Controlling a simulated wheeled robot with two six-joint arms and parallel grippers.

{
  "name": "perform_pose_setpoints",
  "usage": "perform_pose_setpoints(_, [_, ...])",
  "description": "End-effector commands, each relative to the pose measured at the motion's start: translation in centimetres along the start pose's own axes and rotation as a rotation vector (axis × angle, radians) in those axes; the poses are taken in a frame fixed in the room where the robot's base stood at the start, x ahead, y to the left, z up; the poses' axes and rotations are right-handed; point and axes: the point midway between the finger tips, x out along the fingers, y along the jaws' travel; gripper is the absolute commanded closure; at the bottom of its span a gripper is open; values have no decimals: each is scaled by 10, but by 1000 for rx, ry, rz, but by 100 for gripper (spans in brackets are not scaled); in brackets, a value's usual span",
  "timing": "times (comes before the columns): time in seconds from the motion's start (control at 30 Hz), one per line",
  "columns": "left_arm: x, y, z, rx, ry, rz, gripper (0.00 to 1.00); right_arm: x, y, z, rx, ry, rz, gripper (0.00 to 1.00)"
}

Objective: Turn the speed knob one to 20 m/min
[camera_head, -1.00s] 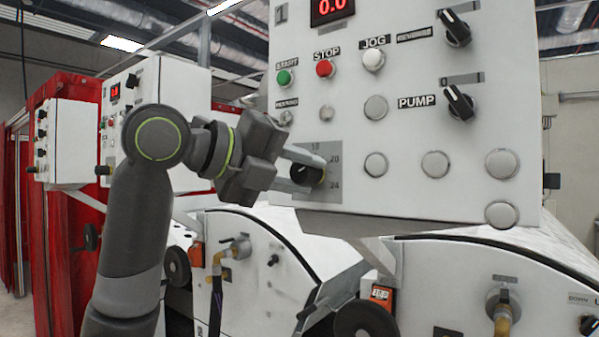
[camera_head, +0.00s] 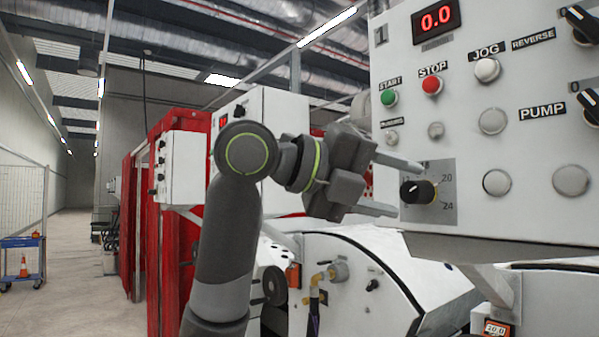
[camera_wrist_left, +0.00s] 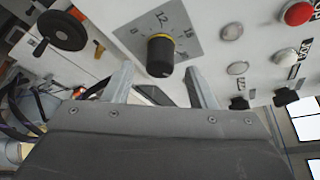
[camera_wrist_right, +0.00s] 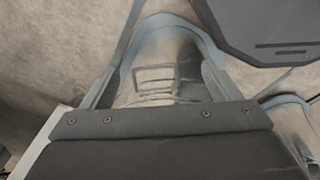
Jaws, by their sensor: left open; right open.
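The speed knob (camera_head: 418,191) is black with a yellow ring, on a grey scale plate (camera_head: 447,208) low on the white control panel. In the head view 20 and 24 are readable on the plate; I cannot tell its exact setting. My left gripper (camera_head: 408,188) is open, its fingertips at the plate's left side. In the left wrist view the knob (camera_wrist_left: 160,55) lies just beyond and between the open fingers, apart from both.
The panel has a red 0.0 display (camera_head: 436,19), a green START button (camera_head: 389,98), a red STOP button (camera_head: 432,85) and several other buttons. White machine housings stand below it. A blue cart (camera_head: 22,260) is far left, with open floor there.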

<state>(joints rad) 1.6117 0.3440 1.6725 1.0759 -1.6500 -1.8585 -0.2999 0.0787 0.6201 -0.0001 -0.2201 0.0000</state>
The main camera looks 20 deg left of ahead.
Motion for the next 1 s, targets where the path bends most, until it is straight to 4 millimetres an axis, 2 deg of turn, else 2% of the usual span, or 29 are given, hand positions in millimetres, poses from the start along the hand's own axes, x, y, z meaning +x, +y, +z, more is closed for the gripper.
perform_pose_setpoints(0.03, [-12,3,0,2,-7,1,49,8,-1,1,0,0,0,17])
perform_pose_setpoints(0.4, [-89,3,-1,1,-6,2,49,30,-2,3,0,0,0,17])
perform_pose_setpoints(0.6, [-122,2,0,-1,-4,2,49,38,-3,4,0,0,0,17])
perform_pose_setpoints(0.8, [-138,1,0,-2,0,2,49,40,-3,5,0,0,1,17])
perform_pose_setpoints(1.0, [-140,1,0,-2,1,2,49,40,-3,5,0,0,1,17])
